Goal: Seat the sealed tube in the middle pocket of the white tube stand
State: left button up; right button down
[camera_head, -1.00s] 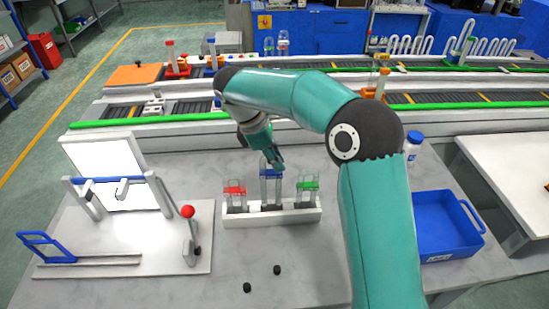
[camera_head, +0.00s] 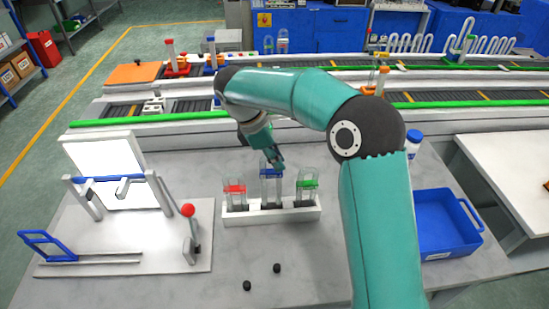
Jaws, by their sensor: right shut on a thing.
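The white tube stand (camera_head: 270,217) sits on the grey table in front of me. A tube with a red band (camera_head: 235,189) stands in its left pocket and a tube with a green band (camera_head: 308,185) in its right pocket. A clear tube with a blue band (camera_head: 270,174) is upright at the middle pocket. My right gripper (camera_head: 272,160) reaches down from above and is shut on the top of this blue-banded tube. Its lower end is at the stand; I cannot tell whether it rests on the pocket's bottom. My left gripper is not in view.
A sealing fixture with a red-knobbed lever (camera_head: 188,211) stands on the left. Two small black caps (camera_head: 277,268) lie in front of the stand. Conveyors (camera_head: 450,105) run behind the table.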

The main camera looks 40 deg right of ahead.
aim_at(277, 176)
jog(key=shift+f+b, duration=1.45)
jog(key=shift+f, duration=1.4)
dwell(0.8)
jog(key=c, duration=1)
grip_release()
jog(key=shift+c, duration=0.2)
jog(key=shift+s+r, duration=0.1)
jog(key=shift+r, duration=0.05)
jog(key=shift+r+p, duration=2.15)
jog(key=shift+p, duration=0.15)
jog(key=v, duration=1.1)
jog(key=shift+r, duration=0.4)
jog(key=shift+a, duration=0.1)
